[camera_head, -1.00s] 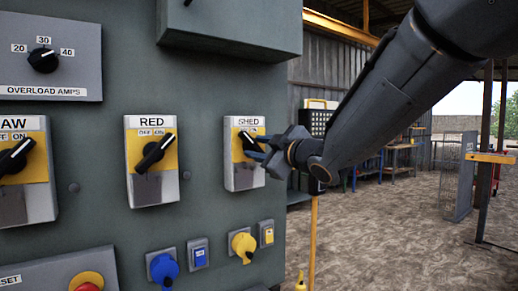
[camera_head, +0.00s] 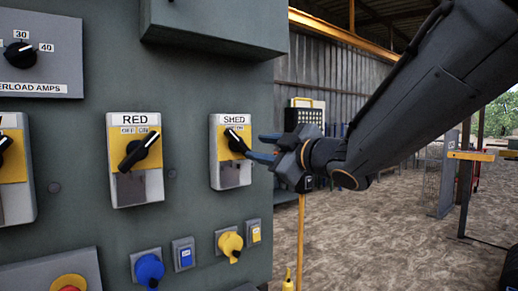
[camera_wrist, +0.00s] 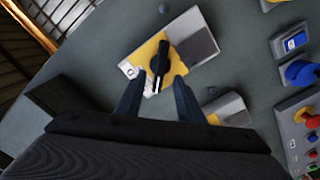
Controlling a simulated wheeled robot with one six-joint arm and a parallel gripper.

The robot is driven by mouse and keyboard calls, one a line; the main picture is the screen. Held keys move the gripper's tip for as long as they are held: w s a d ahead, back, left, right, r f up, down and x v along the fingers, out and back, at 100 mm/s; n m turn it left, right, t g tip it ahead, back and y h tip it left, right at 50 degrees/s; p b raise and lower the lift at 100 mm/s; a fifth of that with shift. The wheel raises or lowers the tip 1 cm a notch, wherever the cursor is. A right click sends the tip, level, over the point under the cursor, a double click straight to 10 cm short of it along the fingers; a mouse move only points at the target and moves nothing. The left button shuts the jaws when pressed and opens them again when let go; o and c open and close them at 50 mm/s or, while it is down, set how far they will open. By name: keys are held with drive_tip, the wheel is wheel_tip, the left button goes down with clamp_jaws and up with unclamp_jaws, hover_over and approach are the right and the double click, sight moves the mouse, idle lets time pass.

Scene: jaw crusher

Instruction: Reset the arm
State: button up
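My gripper (camera_head: 266,146) is just right of the SHED switch (camera_head: 231,152) on the grey-green control panel. Its two fingers are apart, with nothing held between them. The black SHED knob (camera_head: 238,142) sits on a yellow plate, its handle slanting from upper left to lower right. In the wrist view my gripper (camera_wrist: 157,90) shows spread fingers, with a black knob (camera_wrist: 160,62) just ahead of and between the tips. The fingers look clear of the knob in the head view. My arm reaches in from the upper right.
The RED switch (camera_head: 135,160) is left of SHED. Below are a yellow knob (camera_head: 230,243), a blue knob (camera_head: 149,269) and a red button (camera_head: 70,285). A grey box (camera_head: 215,25) juts out above. Open dirt ground (camera_head: 370,240) lies to the right.

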drive_tip(key=s+d+f+m+g+h+p, duration=0.1)
drive_tip(key=d+f+m+g+h, duration=0.15)
drive_tip(key=d+f+m, duration=0.4)
drive_tip(key=s+d+f+m+g+h, duration=0.1)
drive_tip(key=s+d+f+h, duration=0.2)
drive_tip(key=f, duration=0.6)
drive_tip(key=d+f+m+g+h+p, duration=0.1)
drive_tip(key=d+f+m+g+h, duration=0.2)
drive_tip(key=f, duration=0.5)
drive_tip(key=s+d+f+m+g, duration=0.1)
drive_tip(key=s+f+g, duration=0.3)
drive_tip(key=s, duration=0.7)
drive_tip(key=s+d+f+m+g+h+p, duration=0.1)
drive_tip(key=s+f+m+g, duration=0.3)
drive_tip(key=s+f, duration=0.4)
drive_tip(key=s, duration=0.3)
drive_tip(key=shift+d+f+m, duration=0.15)
drive_tip(key=shift+d+m, duration=0.2)
drive_tip(key=shift+d, duration=0.05)
